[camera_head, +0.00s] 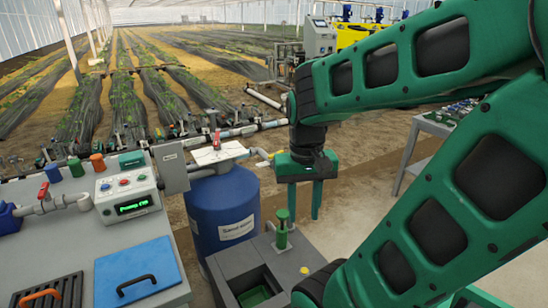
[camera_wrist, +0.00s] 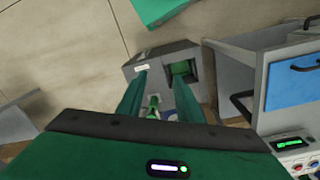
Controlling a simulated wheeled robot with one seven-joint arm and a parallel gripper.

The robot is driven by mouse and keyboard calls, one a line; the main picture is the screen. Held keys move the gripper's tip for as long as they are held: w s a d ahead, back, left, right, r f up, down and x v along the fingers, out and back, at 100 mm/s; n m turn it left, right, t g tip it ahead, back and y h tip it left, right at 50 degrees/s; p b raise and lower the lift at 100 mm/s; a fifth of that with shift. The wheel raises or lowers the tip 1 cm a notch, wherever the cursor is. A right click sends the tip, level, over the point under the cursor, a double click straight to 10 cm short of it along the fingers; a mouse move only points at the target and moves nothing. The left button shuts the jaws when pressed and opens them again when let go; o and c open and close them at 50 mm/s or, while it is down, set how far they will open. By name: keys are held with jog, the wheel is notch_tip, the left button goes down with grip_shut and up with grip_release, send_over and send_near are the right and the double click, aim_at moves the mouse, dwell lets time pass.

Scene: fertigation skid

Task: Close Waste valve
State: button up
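My gripper (camera_head: 304,212) points down, with its two green fingers apart and nothing seen between the tips. It is above and beside a grey box (camera_head: 236,262) that bears an upright green knob (camera_head: 282,232). In the wrist view my gripper (camera_wrist: 163,78) is open over the grey box (camera_wrist: 146,58), and a small green part (camera_wrist: 153,112) shows between the fingers. No label reading Waste is legible.
The blue tank (camera_head: 224,210) stands left of my gripper. A grey bench (camera_head: 90,246) at left holds a control box (camera_head: 127,193), a blue lid (camera_head: 138,272) and another red-handled valve (camera_head: 44,191). A grey table (camera_head: 432,127) stands at right. Floor between is open.

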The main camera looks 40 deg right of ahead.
jog(key=w+d+f+m+g+h, duration=0.2)
jog(key=w+d+f+m+h, duration=0.25)
jog(key=w+d, duration=0.8)
jog(key=w+d+f+m+g+h, duration=0.1)
jog(key=w+d+f+m+h, duration=0.3)
jog(key=w+d, duration=0.85)
jog(key=w+f+m+t+h, duration=0.1)
jog(key=w+f+h, duration=0.35)
jog(key=w, duration=0.55)
jog(key=w+f+m+t+h, duration=0.15)
jog(key=w+f+h, duration=0.3)
jog(key=w, duration=0.55)
jog(key=d, duration=1)
jog(key=shift+d+r, duration=0.15)
jog(key=shift+r, duration=0.05)
grip_shut()
